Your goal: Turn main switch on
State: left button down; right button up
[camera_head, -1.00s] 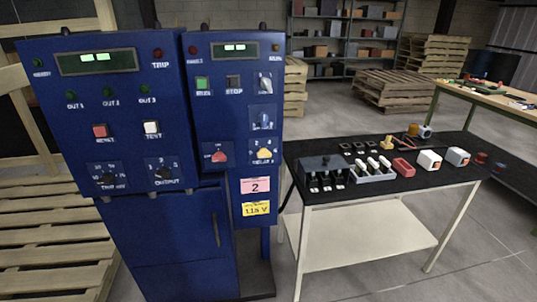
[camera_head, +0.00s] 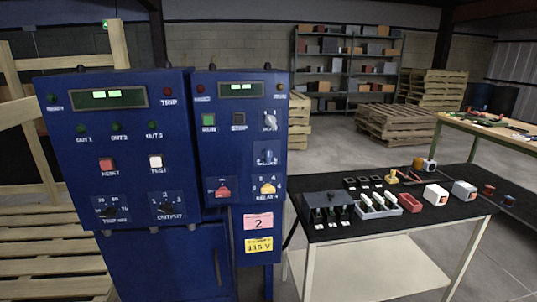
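A blue control cabinet (camera_head: 120,200) stands at the left, with a narrower blue panel (camera_head: 241,140) on its right side. The labels beside these are too small to tell for sure which is the main switch. Both green displays are lit. Neither of my grippers is in view.
Pallets (camera_head: 397,125) and a shelf rack (camera_head: 345,65) stand behind. Another table (camera_head: 490,128) is at the right. Open floor lies between.

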aim_at(223, 191)
jog(key=k, duration=0.5)
jog(key=z, duration=1.8)
jog(key=i, duration=1)
jog(key=u, duration=1.55)
